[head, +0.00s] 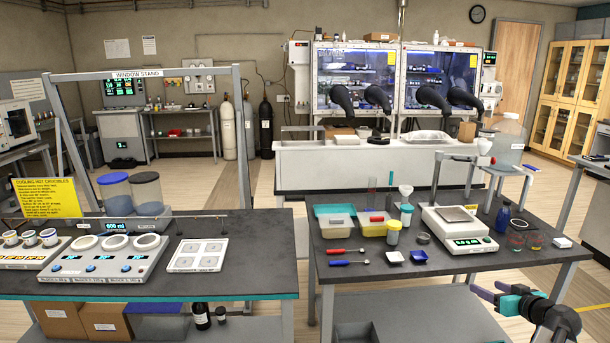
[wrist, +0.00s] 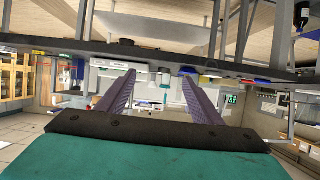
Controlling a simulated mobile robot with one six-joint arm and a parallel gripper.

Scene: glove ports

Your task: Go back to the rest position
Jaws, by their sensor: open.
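My gripper (head: 488,289) is at the lower right of the head view, in front of the right bench's near edge and below its top. Its jaws are apart with nothing between them. The wrist picture looks upside down, with the floor at the top. No rest position is marked in either view.
The left bench (head: 240,262) carries a row of heaters (head: 105,258). A narrow gap separates the benches. Glove boxes (head: 355,75) stand at the back.

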